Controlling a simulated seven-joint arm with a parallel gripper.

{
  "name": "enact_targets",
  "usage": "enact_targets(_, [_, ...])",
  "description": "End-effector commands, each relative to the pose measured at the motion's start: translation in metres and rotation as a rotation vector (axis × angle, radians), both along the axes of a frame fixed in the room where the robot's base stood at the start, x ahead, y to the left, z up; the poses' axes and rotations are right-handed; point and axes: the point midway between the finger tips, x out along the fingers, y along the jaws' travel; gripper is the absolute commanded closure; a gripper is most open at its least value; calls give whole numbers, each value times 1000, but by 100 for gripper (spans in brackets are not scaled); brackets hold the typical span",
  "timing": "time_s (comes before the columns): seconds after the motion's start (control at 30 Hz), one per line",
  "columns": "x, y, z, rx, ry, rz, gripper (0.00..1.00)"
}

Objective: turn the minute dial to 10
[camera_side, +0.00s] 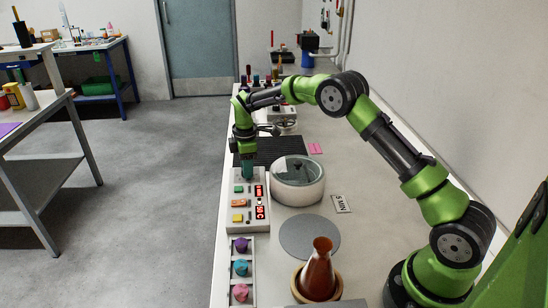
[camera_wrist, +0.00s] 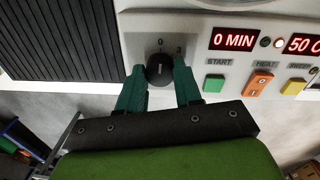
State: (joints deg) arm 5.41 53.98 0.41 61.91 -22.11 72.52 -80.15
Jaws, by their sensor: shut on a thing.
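The minute dial (camera_wrist: 160,69) is a black round knob on the light control panel (camera_wrist: 200,24), in the wrist view. A "0" shows above it and a mark like "3" to its upper right. My gripper (camera_wrist: 159,80) has its teal fingers on both sides of the knob, shut on it. The minute display (camera_wrist: 234,39) reads 0 MIN. In the side view my gripper (camera_side: 248,172) points down at the far end of the panel (camera_side: 236,217), and the knob is hidden there.
Beside the dial are a green START button (camera_wrist: 214,84), an orange HEAT button (camera_wrist: 258,83) and a yellow button (camera_wrist: 294,86). A temperature display (camera_wrist: 304,45) reads 50 C. A round glass-lidded vessel (camera_side: 297,192) stands close right of the panel. A "5 MIN" card (camera_side: 341,204) lies beyond it.

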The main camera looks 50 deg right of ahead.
Motion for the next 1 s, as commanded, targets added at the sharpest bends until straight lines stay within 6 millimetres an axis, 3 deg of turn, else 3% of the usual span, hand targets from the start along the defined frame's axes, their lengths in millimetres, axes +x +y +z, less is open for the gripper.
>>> enact_targets(1.0, [2,1,2,-1,-3,-907,96])
